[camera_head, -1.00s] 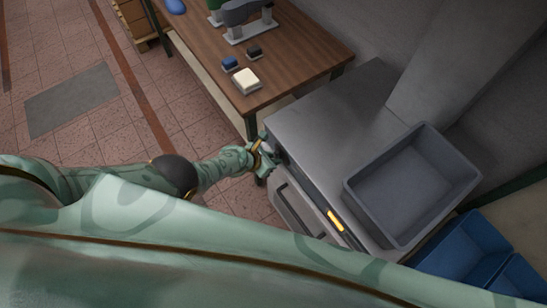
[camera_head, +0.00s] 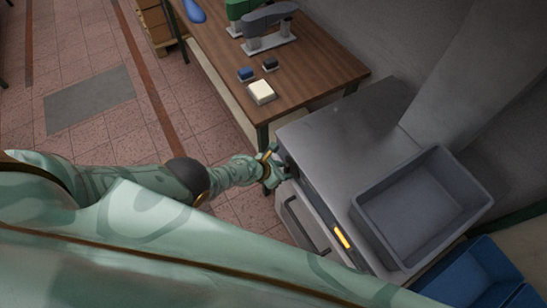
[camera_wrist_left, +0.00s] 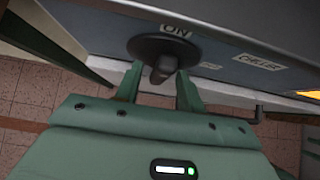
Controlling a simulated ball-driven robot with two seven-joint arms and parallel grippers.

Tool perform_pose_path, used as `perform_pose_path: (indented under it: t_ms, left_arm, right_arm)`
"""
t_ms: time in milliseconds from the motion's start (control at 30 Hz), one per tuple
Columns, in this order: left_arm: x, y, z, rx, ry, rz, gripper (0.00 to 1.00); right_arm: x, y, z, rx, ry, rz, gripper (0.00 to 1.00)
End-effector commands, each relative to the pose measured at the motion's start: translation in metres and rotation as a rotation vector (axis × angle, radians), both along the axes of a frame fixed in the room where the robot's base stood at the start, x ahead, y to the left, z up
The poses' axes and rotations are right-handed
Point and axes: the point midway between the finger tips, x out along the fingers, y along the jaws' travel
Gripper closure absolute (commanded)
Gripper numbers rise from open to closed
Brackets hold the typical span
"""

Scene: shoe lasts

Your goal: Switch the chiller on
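The chiller (camera_head: 335,135) is a grey metal cabinet with a grey bin on its top. Its front panel shows in the left wrist view with a "CHILLER" label (camera_wrist_left: 260,62), a dark round knob (camera_wrist_left: 162,62) and an "ON" label (camera_wrist_left: 176,31) beside the knob. My left gripper (camera_head: 275,168) is at the panel's left end in the head view. In the left wrist view its two fingers (camera_wrist_left: 160,85) stand apart, one on each side of the knob's grip; I cannot tell whether they touch it. My right gripper is not in view.
The grey bin (camera_head: 480,208) stands on the chiller's top. A lit amber strip (camera_head: 342,237) and a handle (camera_head: 303,228) are on its front. A wooden table (camera_head: 310,75) with a white block (camera_head: 261,92) stands behind. Blue bins (camera_head: 470,270) are at right.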

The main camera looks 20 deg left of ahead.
Motion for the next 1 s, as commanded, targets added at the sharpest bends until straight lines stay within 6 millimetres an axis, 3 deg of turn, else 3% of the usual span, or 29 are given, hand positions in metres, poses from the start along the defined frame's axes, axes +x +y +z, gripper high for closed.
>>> perform_pose_path:
  t_ms: [600,800,1000]
  left_arm:
    - [-0.067,0.055,0.094,0.001,0.0,0.001,0.61]
    - [-0.083,0.068,0.111,0.001,0.0,0.001,0.61]
    - [-0.087,0.071,0.114,0.0,0.0,0.0,0.61]
  right_arm:
    - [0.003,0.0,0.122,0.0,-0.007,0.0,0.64]
    - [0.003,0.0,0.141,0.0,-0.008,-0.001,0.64]
    - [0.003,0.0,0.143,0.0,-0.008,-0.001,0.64]
